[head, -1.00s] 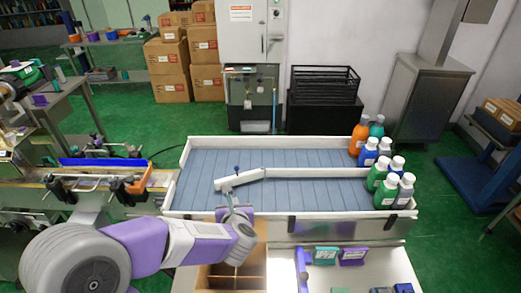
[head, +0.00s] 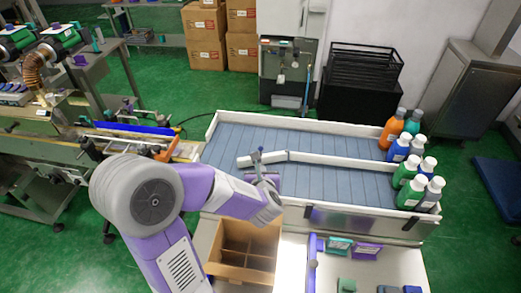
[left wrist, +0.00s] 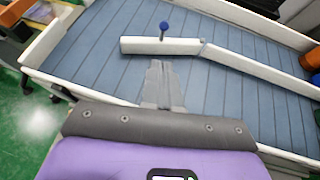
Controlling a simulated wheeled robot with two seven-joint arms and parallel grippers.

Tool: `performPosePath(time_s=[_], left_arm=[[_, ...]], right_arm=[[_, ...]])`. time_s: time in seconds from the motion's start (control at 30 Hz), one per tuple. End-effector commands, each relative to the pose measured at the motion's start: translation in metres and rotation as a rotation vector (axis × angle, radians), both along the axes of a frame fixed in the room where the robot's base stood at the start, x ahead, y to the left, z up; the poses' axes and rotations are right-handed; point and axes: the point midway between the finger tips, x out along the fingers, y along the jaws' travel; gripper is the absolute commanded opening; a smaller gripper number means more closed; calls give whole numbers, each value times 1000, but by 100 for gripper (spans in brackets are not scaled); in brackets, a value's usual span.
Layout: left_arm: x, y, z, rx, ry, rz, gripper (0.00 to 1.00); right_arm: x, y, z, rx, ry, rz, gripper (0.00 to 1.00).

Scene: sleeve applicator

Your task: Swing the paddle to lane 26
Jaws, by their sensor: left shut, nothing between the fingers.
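The paddle (head: 246,161) is a short white bar hinged to the left end of a white divider (head: 335,161) on the blue slatted deck (head: 220,152). A blue-topped post (head: 261,149) stands on it. In the left wrist view the paddle (left wrist: 140,46) bends at its hinge, its free end towards the left, with the post (left wrist: 164,27) upright. My left gripper (head: 260,168) is shut and empty on the near side of the paddle. In the left wrist view its fingertips (left wrist: 157,66) point at the paddle below the post; I cannot tell whether they touch. My right gripper is out of view.
Orange, teal, blue, green and grey bottles (head: 404,173) stand at the deck's right end. White walls (head: 350,218) edge the deck.

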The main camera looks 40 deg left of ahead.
Motion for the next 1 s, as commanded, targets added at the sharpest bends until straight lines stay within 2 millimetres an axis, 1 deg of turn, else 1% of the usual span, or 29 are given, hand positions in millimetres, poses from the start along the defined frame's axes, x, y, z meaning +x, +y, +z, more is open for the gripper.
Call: performPosePath(time_s=[0.03, 0.3, 0.4, 0.63, 0.8, 1.0], left_arm=[[1, 2, 3, 1, 7, 1, 0], [10, 7, -6, -12, -1, -10, 0], [27, 21, -22, -11, -3, -7, 0], [60, 49, -44, -10, -4, -7, 0], [80, 64, -47, -10, -7, -10, 0], [89, 72, -49, -10, -6, -9, 0]], right_arm=[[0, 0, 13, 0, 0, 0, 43], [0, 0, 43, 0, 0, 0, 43], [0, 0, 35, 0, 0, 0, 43], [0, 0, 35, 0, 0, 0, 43], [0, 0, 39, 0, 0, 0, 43], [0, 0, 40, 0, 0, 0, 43]])
